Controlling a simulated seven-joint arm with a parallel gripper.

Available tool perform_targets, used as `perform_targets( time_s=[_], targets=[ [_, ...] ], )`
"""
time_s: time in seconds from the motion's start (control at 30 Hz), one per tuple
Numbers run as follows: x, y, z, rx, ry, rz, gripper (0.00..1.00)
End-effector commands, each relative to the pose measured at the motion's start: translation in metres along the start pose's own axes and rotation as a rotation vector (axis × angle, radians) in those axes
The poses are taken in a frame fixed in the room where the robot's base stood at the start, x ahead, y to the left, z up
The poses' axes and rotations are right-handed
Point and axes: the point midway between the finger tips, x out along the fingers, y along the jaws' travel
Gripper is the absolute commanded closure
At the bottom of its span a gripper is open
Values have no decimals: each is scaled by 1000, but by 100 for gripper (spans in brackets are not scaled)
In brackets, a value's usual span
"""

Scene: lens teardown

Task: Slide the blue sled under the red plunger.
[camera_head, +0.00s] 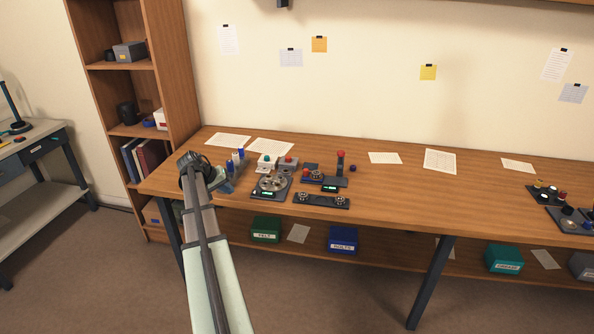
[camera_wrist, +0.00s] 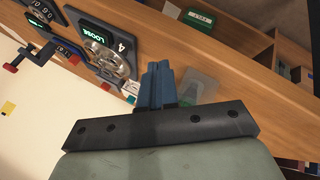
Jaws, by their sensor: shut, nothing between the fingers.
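The red plunger (camera_head: 341,154) tops a dark upright post on the bench, right of the middle group of devices. What looks like the blue sled (camera_head: 309,170) lies low to its left, with a small round part on it. The sled appears apart from the post; the exact gap is too small to tell. My gripper (camera_wrist: 158,66) is shut and empty, its blue fingers together in the wrist view. In the head view my wrist is over the bench's left end, well left of the sled, and the fingers are hard to make out.
A round dial device (camera_head: 271,185) stands between my wrist and the sled; its display reads LOOSE in the wrist view. A long dark plate with two knobs (camera_head: 322,201) lies in front. The bench's right-middle is clear except for papers.

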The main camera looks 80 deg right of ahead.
Motion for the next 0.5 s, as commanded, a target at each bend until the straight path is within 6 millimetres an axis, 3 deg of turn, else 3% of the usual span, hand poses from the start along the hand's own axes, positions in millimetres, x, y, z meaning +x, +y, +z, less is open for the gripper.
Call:
perform_targets(
  time_s=[0.03, 0.2, 0.4, 0.5],
  targets=[
    [5, 22, -13, 32, -2, 9, 100],
    [22, 85, -36, 122, -12, 24, 100],
    [43, 147, -52, 213, -28, 30, 100],
    [52, 169, -56, 245, -34, 29, 100]
  ],
)
